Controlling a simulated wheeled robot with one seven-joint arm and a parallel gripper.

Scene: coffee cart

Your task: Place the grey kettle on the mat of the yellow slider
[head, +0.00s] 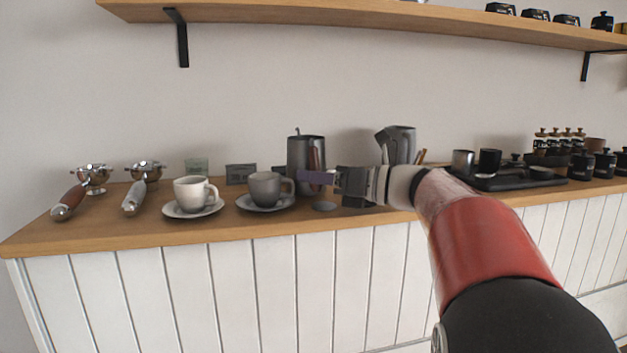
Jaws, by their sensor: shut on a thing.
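My gripper (314,178) reaches in from the right and is shut at the handle. The kettle's lower part is partly hidden by the gripper and a grey cup, so I cannot tell whether its base touches the counter. I cannot make out a yellow slider or its mat in this view.
A white cup (192,190) and a grey cup (265,187) stand on saucers left of the gripper. A grey pitcher (402,142) stands behind my arm. A black tray (510,183) is at right. A shelf (350,20) runs above.

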